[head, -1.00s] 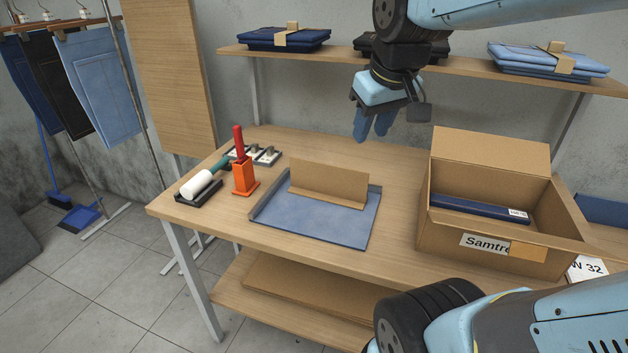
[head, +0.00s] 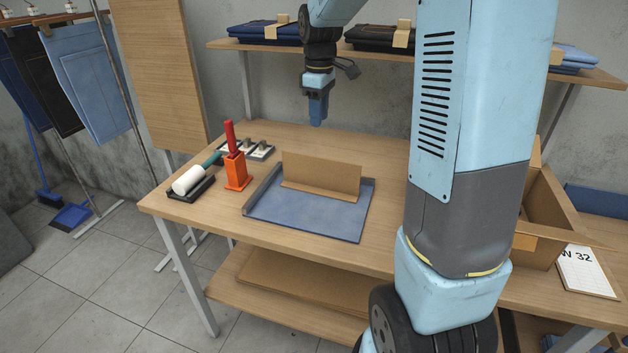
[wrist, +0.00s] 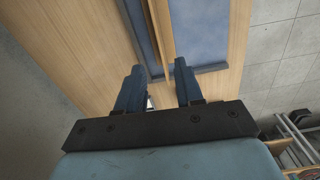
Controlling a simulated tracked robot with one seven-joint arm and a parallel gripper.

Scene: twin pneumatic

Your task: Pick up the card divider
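The card divider (head: 330,173) is a tan cardboard piece with an upright panel and a flat foot. It stands on a blue tray (head: 305,216) on the wooden table. In the wrist view the divider (wrist: 161,35) shows almost edge-on as a narrow tan strip beside the blue tray surface (wrist: 199,30). My gripper (head: 318,120) hangs fingers-down above and behind the divider, apart from it. In the wrist view my gripper (wrist: 159,66) has its two blue fingers spread with nothing between them.
An orange holder (head: 236,172) with a red-handled tool and a white roller (head: 187,180) stand left of the tray. A cardboard box (head: 545,215) is at the right, partly hidden by my arm. A shelf (head: 385,54) with folded jeans runs along the back.

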